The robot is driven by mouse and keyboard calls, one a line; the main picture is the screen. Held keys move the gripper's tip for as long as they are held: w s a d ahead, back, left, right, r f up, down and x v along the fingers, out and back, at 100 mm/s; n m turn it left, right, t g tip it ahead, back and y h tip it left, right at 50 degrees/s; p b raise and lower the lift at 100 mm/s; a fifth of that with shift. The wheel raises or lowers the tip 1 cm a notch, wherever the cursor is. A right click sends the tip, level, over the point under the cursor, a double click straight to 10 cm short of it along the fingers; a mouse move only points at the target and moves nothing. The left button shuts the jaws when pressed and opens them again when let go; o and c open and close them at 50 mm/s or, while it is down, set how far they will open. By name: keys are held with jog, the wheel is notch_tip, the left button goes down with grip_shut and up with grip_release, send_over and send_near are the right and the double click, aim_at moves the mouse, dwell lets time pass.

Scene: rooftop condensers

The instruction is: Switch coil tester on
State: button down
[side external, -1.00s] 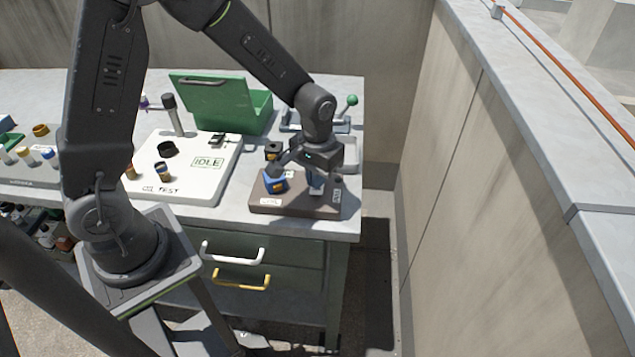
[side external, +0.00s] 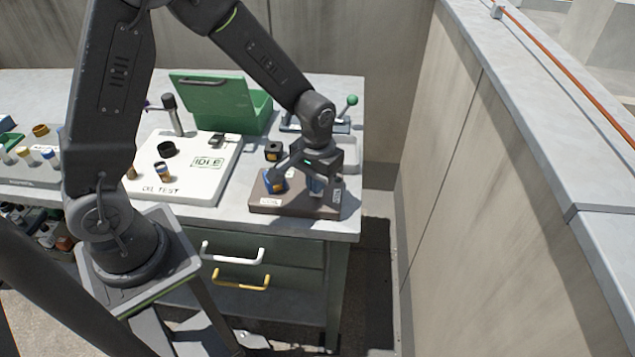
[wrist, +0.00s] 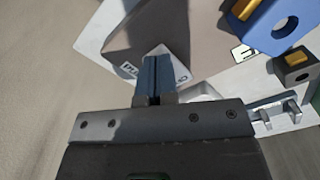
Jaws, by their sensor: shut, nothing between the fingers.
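A brown board (side external: 296,205), which looks like the coil tester, lies at the right front of the bench, with small white labels on its front and right side. A blue block (side external: 274,181) with a yellow part stands on its left; in the wrist view the block (wrist: 280,25) shows a round hole. My gripper (side external: 316,192) is over the right part of the board, pointing down. In the wrist view its bluish fingers (wrist: 154,82) are together and empty, over a white label with partly covered lettering. Whether they touch the board, and any switch beneath them, I cannot tell.
A black block (side external: 273,150) with a yellow top stands behind the board. The white oil test plate (side external: 190,190), reading IDLE, is to the left. A green open case (side external: 225,105) and a green-knobbed lever (side external: 350,101) stand behind. A concrete wall is right of the bench.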

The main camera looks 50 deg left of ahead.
jog(key=shift+r, duration=3.5)
jog(key=s+r+m+t, duration=0.3)
jog(key=s+r+t, duration=0.2)
jog(key=s+r, duration=0.9)
jog(key=shift+s+a+t, duration=0.3)
jog(key=shift+s+a, duration=0.1)
jog(key=shift+s, duration=0.8)
